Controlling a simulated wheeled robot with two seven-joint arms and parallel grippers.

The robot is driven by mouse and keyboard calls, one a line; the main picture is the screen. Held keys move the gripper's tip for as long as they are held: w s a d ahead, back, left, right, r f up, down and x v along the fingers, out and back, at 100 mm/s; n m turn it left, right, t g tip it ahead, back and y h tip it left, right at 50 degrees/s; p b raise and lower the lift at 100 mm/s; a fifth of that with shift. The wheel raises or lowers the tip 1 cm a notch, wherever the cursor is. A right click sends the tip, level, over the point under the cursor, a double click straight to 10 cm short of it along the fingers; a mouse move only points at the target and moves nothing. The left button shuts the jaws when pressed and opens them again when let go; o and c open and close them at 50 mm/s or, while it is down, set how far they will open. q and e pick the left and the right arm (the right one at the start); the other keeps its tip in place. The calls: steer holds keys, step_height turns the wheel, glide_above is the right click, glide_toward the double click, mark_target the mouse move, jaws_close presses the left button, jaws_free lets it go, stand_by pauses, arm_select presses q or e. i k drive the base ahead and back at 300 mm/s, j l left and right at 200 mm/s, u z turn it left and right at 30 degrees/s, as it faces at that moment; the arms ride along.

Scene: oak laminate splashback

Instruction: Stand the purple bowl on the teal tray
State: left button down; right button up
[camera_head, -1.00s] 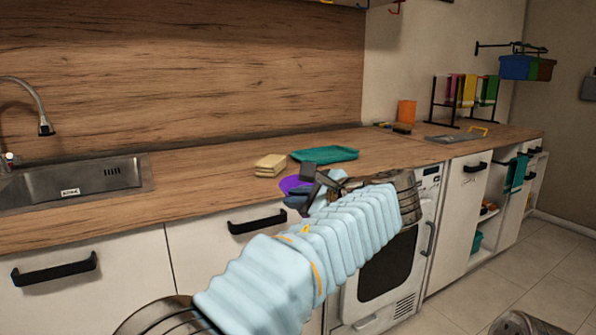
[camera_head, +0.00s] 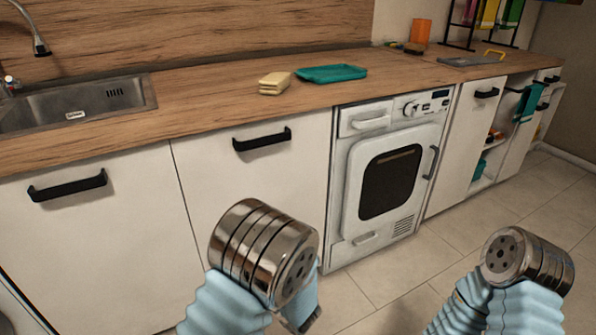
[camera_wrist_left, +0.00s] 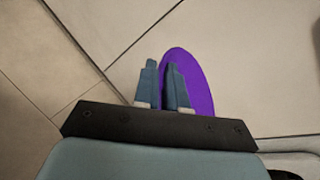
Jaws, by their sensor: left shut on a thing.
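The purple bowl (camera_wrist_left: 197,80) shows in the left wrist view as a purple oval. My left gripper (camera_wrist_left: 162,68) is shut on its near side, one blue finger on each side of its edge, with floor tiles behind. Neither the bowl nor the left fingers show in the head view. The teal tray (camera_head: 332,73) lies flat and empty on the wooden counter, above the white oven-like appliance. My right gripper is out of view; only part of my right arm shows at the lower right.
A stack of cream blocks or sponges (camera_head: 275,83) sits just left of the tray. The sink (camera_head: 75,105) is at the far left. Bare counter (camera_head: 205,95) lies between sink and stack. An orange container (camera_head: 421,32) and a grey board (camera_head: 467,60) are at the right.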

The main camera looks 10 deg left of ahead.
mark_target(332, 73)
steer(key=i+l+u, duration=0.1)
steer(key=l, duration=0.3)
steer(key=i+l+u, duration=0.1)
steer(key=l, duration=0.25)
steer(key=i+l, duration=0.15)
steer(key=l, duration=0.25)
steer(key=i+l+u, duration=0.15)
steer(key=l, duration=0.25)
steer(key=l+u, duration=0.1)
steer(key=l, duration=0.3)
steer(key=i, duration=0.05)
